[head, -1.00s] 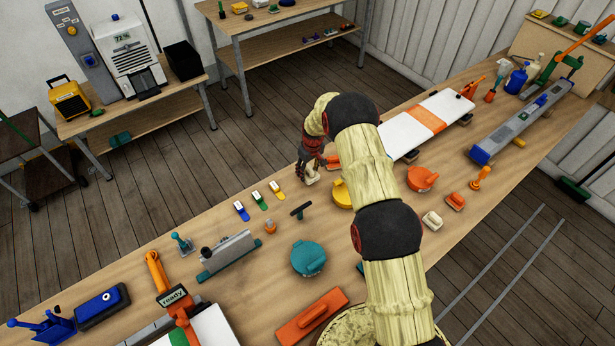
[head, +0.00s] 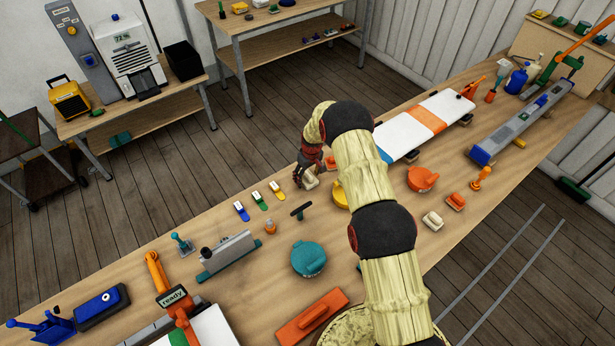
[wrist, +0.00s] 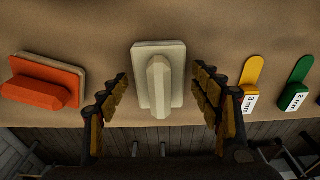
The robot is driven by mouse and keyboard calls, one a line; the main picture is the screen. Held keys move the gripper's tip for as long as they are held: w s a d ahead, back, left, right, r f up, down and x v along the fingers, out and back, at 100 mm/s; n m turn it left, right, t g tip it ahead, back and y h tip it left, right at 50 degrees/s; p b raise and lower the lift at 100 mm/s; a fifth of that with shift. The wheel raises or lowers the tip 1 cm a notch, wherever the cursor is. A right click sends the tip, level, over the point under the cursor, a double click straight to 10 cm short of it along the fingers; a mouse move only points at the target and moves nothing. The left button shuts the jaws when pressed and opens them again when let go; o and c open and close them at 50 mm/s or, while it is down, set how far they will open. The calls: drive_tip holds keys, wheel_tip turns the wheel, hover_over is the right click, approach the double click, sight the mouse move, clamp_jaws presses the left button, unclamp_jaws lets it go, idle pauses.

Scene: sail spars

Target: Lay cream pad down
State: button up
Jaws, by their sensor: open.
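A cream pad (wrist: 148,55) with a raised cream handle lies flat on the bench near its edge, centred in the wrist view. In the head view the cream pad (head: 311,181) shows just beside my fingers. My gripper (wrist: 161,82) is open, with one finger on each side of the pad and a visible gap on both sides. In the head view my gripper (head: 303,176) is low over the bench's far edge, partly hidden by its own wrist. A second cream pad (head: 432,221) lies right of my arm.
An orange pad (wrist: 45,83) lies left of the cream pad in the wrist view. Yellow (wrist: 249,85) and green (wrist: 296,85) marked tags lie to the right. The bench edge is close. A white board with an orange band (head: 400,135) lies farther along the bench.

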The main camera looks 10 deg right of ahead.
idle(0.3)
wheel_tip(320, 180, up, 12)
drive_tip(key=s+b, duration=0.1)
drive_tip(key=b, duration=0.1)
wheel_tip(320, 180, up, 17)
drive_tip(key=m+t, duration=0.1)
hover_over(310, 175)
drive_tip(key=s, duration=0.5)
drive_tip(key=s+r+m+t, duration=0.1)
drive_tip(key=s+r, duration=1.2)
drive_tip(key=r, duration=0.2)
drive_tip(key=s+r+m+t, duration=0.1)
drive_tip(key=s+r, duration=0.2)
drive_tip(key=s, duration=1.1)
drive_tip(key=s+r+m+t, duration=0.1)
drive_tip(key=s+r, duration=0.2)
drive_tip(key=s, duration=1.1)
drive_tip(key=shift+a+m+h, duration=0.3)
drive_tip(key=shift+a, duration=0.1)
drive_tip(key=shift+s, duration=0.1)
